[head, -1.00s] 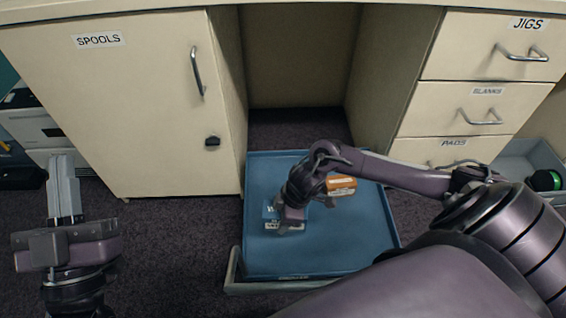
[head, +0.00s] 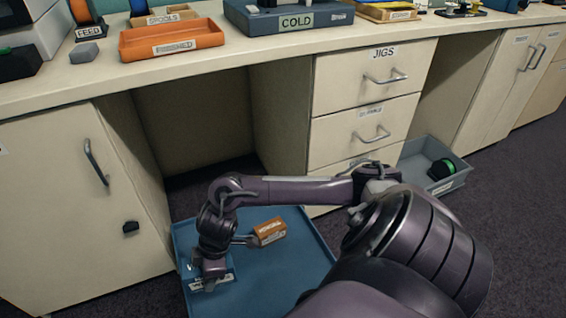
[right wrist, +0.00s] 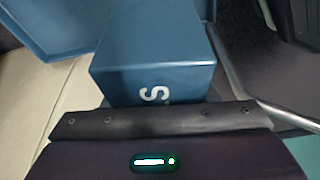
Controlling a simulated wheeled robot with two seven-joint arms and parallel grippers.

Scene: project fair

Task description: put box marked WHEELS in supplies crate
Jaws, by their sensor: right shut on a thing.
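The blue box marked WHEELS (head: 191,274) is in my right gripper (head: 207,274) over the left part of a blue tray in the head view. Its white lettering is mostly covered there. In the right wrist view the blue box (right wrist: 150,62) fills the middle, and a white S shows on its face. My right gripper is shut on it. I cannot tell whether the box still touches the tray. No label reading SUPPLIES is legible. A grey open crate (head: 458,181) stands on the floor at the right, holding a black and green round thing (head: 441,168). My left gripper is out of view.
The blue tray (head: 290,275) lies on the floor before the desk's knee space and also holds an orange box (head: 270,231). Dark carpet (head: 510,230) is clear at the right.

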